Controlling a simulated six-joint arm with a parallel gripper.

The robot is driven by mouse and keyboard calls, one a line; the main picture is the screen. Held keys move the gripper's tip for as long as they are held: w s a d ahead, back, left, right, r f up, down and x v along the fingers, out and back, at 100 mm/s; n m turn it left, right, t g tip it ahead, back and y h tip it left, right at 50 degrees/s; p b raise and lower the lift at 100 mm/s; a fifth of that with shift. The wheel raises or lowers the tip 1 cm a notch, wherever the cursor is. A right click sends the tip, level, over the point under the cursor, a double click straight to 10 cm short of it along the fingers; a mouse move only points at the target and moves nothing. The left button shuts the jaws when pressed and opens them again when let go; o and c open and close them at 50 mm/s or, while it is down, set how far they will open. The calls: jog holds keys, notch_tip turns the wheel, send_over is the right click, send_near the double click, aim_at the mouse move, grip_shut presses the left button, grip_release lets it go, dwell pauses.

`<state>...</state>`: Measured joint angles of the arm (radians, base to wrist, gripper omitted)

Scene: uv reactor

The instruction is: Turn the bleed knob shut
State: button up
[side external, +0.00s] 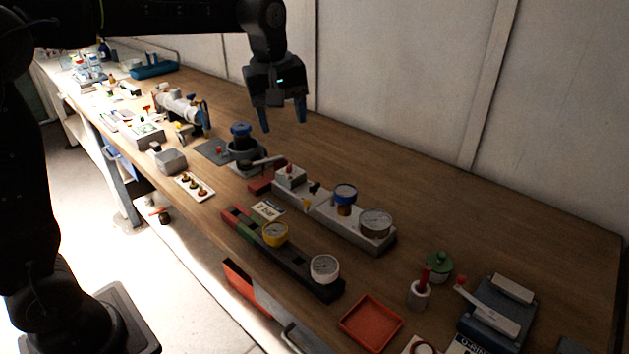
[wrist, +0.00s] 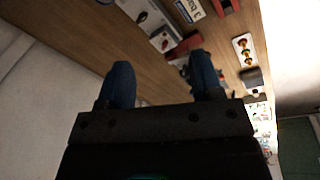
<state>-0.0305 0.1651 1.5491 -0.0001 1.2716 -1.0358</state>
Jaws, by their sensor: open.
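My gripper (side external: 283,120) is open and empty, with its two blue fingers pointing down, high above the bench near the wall. The fingers also show in the wrist view (wrist: 161,65), spread apart with nothing between them. Below and to the right of the gripper in the side view is a long grey block (side external: 327,216). It bears a blue-capped fitting (side external: 345,196), a round gauge (side external: 376,222), a small black knob (side external: 314,187) and a red-topped piece (side external: 290,170). I cannot tell which is the bleed knob. The gripper touches none of them.
A blue-topped stand (side external: 241,131) is below left of the gripper. A dark rail carries a yellow gauge (side external: 275,233) and white gauge (side external: 324,268). A red tray (side external: 371,322) lies at the front. The wall (side external: 400,70) runs behind. Bench behind the grey block is clear.

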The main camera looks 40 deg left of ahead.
aim_at(315, 184)
jog(key=w+a+f+n+g, duration=0.1)
jog(key=w+f+n+g, duration=0.1)
jog(key=w+f+n, duration=0.6)
jog(key=f, duration=0.4)
jog(key=w+f+m, duration=0.1)
jog(key=f, duration=0.2)
jog(key=f+m, duration=0.1)
jog(key=f, duration=0.3)
jog(key=shift+w+f, duration=0.3)
jog(key=shift+c, duration=0.4)
jog(key=c, duration=0.9)
jog(key=shift+o, duration=0.2)
